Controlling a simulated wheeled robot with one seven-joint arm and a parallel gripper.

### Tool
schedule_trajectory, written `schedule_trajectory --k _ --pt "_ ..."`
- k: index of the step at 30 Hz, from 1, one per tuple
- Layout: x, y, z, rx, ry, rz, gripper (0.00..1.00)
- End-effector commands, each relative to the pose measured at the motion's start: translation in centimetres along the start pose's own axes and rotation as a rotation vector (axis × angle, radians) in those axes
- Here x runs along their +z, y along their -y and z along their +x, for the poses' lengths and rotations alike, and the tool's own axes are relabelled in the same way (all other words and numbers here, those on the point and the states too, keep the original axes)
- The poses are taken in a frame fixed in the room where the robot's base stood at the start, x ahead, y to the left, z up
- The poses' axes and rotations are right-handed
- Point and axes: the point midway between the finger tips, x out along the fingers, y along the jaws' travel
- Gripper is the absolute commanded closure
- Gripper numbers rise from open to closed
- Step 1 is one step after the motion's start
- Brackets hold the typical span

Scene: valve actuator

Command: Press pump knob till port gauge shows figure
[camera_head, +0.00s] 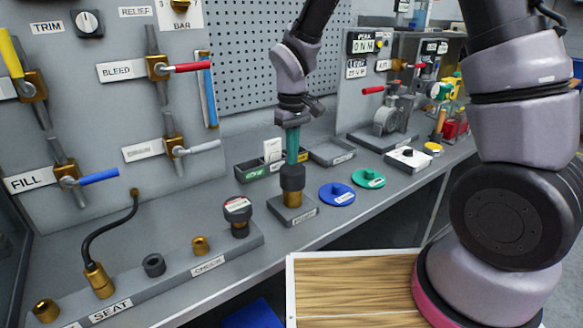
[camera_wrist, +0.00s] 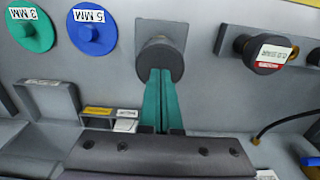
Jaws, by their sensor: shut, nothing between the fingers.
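The pump knob appears to be the black cylinder (camera_head: 292,178) on a brass stem, standing on a grey square base on the bench. In the wrist view the black knob (camera_wrist: 160,58) shows at top centre. My gripper (camera_head: 291,160) points down with its teal fingers closed together, tips at the knob's top. In the wrist view my gripper (camera_wrist: 160,76) overlaps the knob's near edge; I cannot tell whether it touches. A black round cap with a white and red face (camera_head: 237,206) stands to the left.
Blue (camera_head: 337,194) and green (camera_head: 368,178) discs lie to the right of the knob. Small open bins (camera_head: 262,170) stand behind it. A grey block with brass ports (camera_head: 200,246) runs to the left. The wall panel carries valves with red, blue and grey levers.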

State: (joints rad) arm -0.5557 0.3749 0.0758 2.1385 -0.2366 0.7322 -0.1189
Motion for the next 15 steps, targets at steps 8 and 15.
schedule_trajectory --k 8,15 --pt "0.0 0.0 0.9 0.0 0.0 -0.001 1.0" --pt "0.0 0.0 1.6 0.0 0.0 -0.001 1.0"
